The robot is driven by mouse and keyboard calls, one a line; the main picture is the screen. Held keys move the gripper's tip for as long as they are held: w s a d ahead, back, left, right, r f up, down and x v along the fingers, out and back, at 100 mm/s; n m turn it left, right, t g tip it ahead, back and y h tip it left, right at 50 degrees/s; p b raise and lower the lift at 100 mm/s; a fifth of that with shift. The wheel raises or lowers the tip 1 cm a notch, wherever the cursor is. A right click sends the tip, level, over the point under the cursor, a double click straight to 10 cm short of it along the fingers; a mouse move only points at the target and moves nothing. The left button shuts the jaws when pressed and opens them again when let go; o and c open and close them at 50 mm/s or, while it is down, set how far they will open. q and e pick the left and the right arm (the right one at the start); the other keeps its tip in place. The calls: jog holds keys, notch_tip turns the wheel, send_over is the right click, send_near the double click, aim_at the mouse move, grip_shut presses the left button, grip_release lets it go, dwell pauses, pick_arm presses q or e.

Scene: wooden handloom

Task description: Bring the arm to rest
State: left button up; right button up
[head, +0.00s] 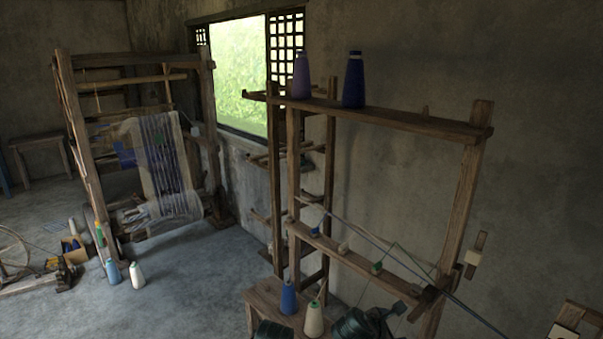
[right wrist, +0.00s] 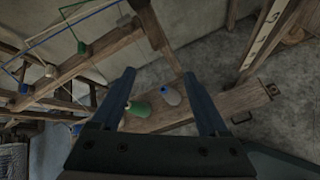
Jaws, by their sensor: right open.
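My right gripper (right wrist: 159,74) shows in the right wrist view with its two dark blue fingers spread apart and nothing between them. Beyond the fingers, a green cone (right wrist: 138,108) and a pale cone (right wrist: 170,95) show against a wooden bench (right wrist: 230,103). The gripper appears apart from them. In the head view, dark green rounded shapes at the bottom edge are partly cut off; I cannot tell whether they are parts of my arms. My left gripper is not recognizable in either view.
A wooden frame (head: 460,200) carries a purple cone (head: 301,76) and a navy cone (head: 353,80) on its top bar. A blue cone (head: 288,298) and a cream cone (head: 313,318) stand on a low bench (head: 262,297).

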jog(key=s+a+f+m+g+y, duration=0.3)
jog(key=s+a+m, duration=0.3)
jog(key=a+m, duration=0.2)
jog(key=s+a+f+m+g+y, duration=0.3)
jog(key=s+a+f+m, duration=0.3)
jog(key=a, duration=0.5)
jog(key=shift+s+m+g+y+b, duration=0.3)
jog(key=shift+s+m+g+y, duration=0.1)
jog(key=shift+s+m, duration=0.45)
jog(key=shift+w+a, duration=0.1)
jog(key=shift+w, duration=0.05)
dwell(0.7)
